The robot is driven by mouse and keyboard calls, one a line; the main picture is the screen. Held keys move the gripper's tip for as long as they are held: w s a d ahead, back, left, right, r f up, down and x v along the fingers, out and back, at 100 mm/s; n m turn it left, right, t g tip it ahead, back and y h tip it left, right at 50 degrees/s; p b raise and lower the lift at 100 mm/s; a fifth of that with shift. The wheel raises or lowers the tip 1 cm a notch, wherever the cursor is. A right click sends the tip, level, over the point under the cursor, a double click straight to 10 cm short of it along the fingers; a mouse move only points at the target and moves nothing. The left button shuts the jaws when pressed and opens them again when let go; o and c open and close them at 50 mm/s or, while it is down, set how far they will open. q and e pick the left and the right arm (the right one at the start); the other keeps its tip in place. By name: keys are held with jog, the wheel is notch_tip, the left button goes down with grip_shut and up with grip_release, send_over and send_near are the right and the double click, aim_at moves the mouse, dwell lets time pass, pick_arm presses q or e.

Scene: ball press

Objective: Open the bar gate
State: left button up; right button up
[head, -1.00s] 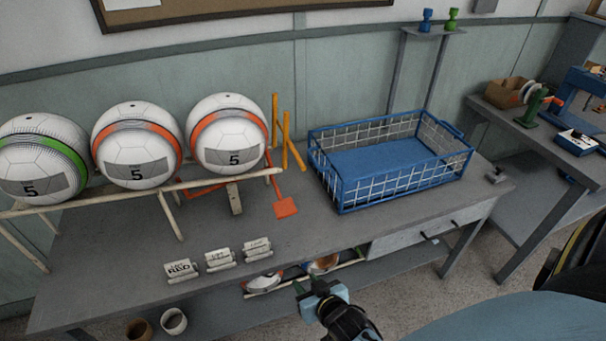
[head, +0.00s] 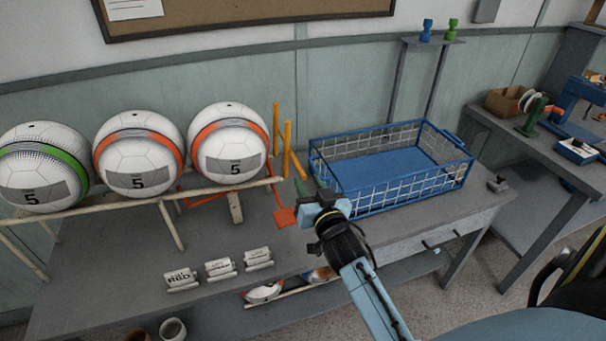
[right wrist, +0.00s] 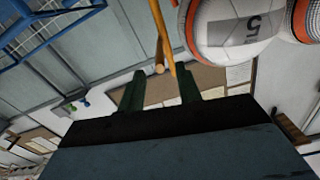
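The gate shows as two upright yellow bars (head: 288,150) at the right end of the ball rack, in front of the nearest ball. A red-orange linkage with a flat paddle (head: 285,217) is below them. My right gripper (head: 310,187) is just right of the bars and paddle, over the bench. In the right wrist view its two dark green fingers (right wrist: 160,90) stand apart with nothing gripped. The yellow bars (right wrist: 160,45) show beyond the fingertips there; contact cannot be told. My left gripper is not in view.
Several white balls (head: 228,142) with coloured bands rest on the sloping wooden rack (head: 130,203). A blue wire basket (head: 400,197) stands to the right of my gripper. Small label blocks (head: 220,267) sit at the bench front.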

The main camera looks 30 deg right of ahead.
aim_at(306, 180)
jog(key=shift+x, duration=2.35)
grip_shut()
